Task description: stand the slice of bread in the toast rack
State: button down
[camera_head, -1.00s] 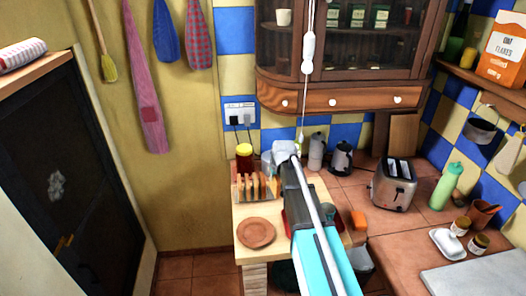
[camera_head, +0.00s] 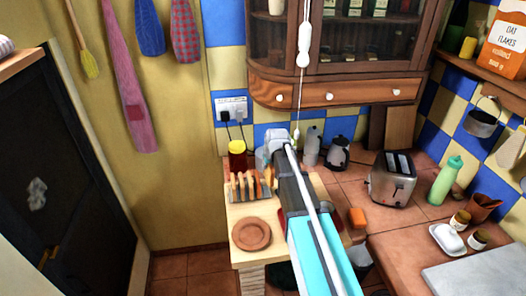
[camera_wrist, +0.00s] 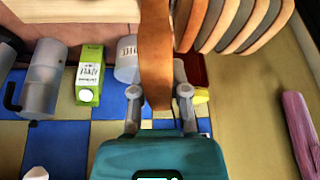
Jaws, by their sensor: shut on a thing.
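My gripper (camera_wrist: 158,92) is shut on the slice of bread (camera_wrist: 156,50), which shows edge-on as a brown upright strip between the fingers in the wrist view. The toast rack (camera_wrist: 240,28) is at the upper right there, its curved dividers side by side; the slice is to the left of it. A small gap shows between the slice and the nearest divider, but depth is unclear. In the head view the toast rack (camera_head: 247,186) stands on the wooden worktop, left of my arm. My arm hides the fingers and most or all of the slice there.
A red jar with a yellow lid (camera_head: 237,155) stands behind the rack. A terracotta plate (camera_head: 252,233) lies in front of it. A toaster (camera_head: 393,178), an orange block (camera_head: 357,217) and a green bottle (camera_head: 446,182) are to the right.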

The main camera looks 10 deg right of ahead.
aim_at(265, 175)
jog(key=shift+a, duration=0.2)
jog(key=shift+w+a+r+p, duration=0.1)
jog(key=shift+w+r+p, duration=0.15)
jog(key=shift+r+p, duration=0.35)
jog(key=shift+m+h, duration=0.4)
jog(key=shift+m, duration=0.4)
jog(key=w+r+p, duration=0.1)
jog(key=r+p, duration=0.1)
jog(key=w+r+p, duration=0.1)
jog(key=p, duration=0.1)
jog(key=shift+w+a+r, duration=0.1)
jog(key=shift+w+r, duration=0.1)
jog(key=shift+r, duration=0.2)
jog(key=shift+f+b, duration=0.25)
jog(key=shift+b, duration=0.05)
jog(key=shift+f+b, duration=6.2)
jog(key=c, duration=0.5)
grip_release()
jog(key=shift+c, duration=0.2)
